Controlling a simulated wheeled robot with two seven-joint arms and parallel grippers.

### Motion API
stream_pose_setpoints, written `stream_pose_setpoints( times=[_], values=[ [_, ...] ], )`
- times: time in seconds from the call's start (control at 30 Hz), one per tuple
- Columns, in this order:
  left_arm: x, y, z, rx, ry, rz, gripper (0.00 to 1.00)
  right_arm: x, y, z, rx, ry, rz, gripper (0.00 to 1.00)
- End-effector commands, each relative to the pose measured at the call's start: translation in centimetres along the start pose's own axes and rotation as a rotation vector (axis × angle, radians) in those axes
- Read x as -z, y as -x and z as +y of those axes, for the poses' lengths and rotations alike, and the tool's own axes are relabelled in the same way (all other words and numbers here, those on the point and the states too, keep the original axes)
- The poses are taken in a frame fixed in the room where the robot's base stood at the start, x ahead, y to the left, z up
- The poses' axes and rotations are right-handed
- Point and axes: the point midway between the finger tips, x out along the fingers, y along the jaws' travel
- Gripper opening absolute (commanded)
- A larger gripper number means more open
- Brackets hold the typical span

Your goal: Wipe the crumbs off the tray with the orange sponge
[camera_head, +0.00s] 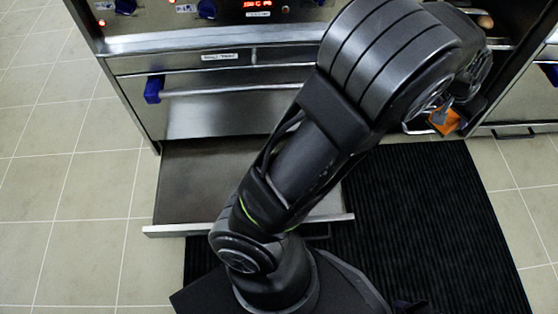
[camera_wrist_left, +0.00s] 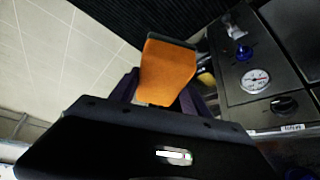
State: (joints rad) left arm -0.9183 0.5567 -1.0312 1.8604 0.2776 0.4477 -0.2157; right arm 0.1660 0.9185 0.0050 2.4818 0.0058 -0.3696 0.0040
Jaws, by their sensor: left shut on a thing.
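The orange sponge (camera_head: 441,124) shows at the right in the head view, beside my left arm's wrist. In the left wrist view the sponge (camera_wrist_left: 168,72) sticks out between the fingers of my left gripper (camera_wrist_left: 165,98), which is shut on it. The gripper itself (camera_head: 444,113) is mostly hidden behind my arm in the head view. A flat metal tray (camera_head: 190,185) is pulled out low under the stove front, left of the sponge. My left arm covers its right part. I cannot make out crumbs on its visible part. My right gripper is not seen.
The stove front (camera_head: 215,112) with its bar handle (camera_head: 235,90) and blue knobs stands behind the tray. A black ribbed mat (camera_head: 430,215) lies on the tiled floor at right. In the left wrist view a panel with a gauge (camera_wrist_left: 255,80) is close right of the sponge.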

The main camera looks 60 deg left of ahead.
Motion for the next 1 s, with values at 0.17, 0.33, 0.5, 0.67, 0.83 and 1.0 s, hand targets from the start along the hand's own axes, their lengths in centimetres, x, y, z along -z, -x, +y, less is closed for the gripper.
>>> stream_pose_setpoints(
  times=[0.17, 0.33, 0.5, 0.67, 0.83, 1.0],
  values=[
    [-0.4, -2.1, -1.9, 0.043, 0.065, -0.006, 0.22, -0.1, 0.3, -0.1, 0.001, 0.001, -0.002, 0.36],
    [-2.1, -6.8, -6.5, 0.141, 0.229, -0.010, 0.22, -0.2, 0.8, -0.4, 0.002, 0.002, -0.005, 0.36],
    [-6.7, -12.3, -13.5, 0.286, 0.475, -0.010, 0.22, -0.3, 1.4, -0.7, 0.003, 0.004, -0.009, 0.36],
    [-12.4, -15.9, -19.3, 0.411, 0.694, -0.008, 0.22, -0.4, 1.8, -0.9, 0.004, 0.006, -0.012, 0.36],
    [-17.2, -17.6, -22.9, 0.497, 0.852, -0.005, 0.22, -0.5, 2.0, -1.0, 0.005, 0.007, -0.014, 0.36],
    [-21.2, -18.5, -25.3, 0.564, 0.971, -0.004, 0.22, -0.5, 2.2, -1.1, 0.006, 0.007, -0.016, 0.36]
  ],
)
